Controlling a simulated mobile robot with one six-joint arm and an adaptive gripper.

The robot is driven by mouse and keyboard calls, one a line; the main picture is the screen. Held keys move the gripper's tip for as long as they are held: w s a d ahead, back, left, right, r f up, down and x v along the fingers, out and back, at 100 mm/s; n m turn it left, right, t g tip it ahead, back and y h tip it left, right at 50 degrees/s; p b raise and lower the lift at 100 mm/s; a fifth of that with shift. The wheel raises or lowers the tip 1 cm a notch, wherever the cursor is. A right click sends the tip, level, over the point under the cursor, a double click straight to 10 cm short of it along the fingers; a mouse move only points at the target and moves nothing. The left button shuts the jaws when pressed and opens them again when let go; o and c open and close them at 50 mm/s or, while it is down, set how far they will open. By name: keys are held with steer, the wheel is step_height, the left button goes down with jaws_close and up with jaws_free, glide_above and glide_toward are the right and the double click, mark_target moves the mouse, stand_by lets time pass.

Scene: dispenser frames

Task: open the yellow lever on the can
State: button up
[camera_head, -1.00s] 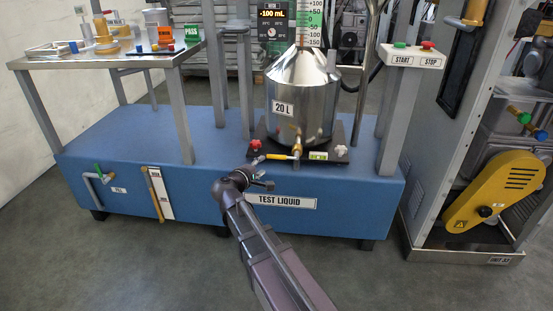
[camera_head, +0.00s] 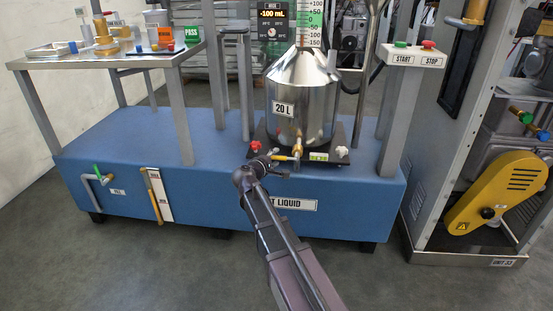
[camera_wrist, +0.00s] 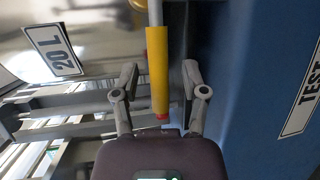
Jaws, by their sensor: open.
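The shiny metal can (camera_head: 300,75), labelled 20 L, stands on a dark plate on the blue bench. A brass valve (camera_head: 298,147) is low on its front. The yellow lever (camera_head: 281,158) points left from the valve in the head view. In the wrist view the yellow lever (camera_wrist: 157,65) lies between the fingers of my gripper (camera_wrist: 160,76), its red tip towards the palm. The fingers are open, one on each side, with a gap visible on both sides. In the head view my gripper (camera_head: 268,159) is at the lever's left end.
The blue bench (camera_head: 140,160) carries a TEST LIQUID label (camera_head: 295,204), partly covered by my arm. A START/STOP box (camera_head: 413,54) stands at right. A side table (camera_head: 110,58) with small items is at left.

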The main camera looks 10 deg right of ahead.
jaws_close()
steer(key=shift+d, duration=0.3)
steer(key=shift+a, duration=0.2)
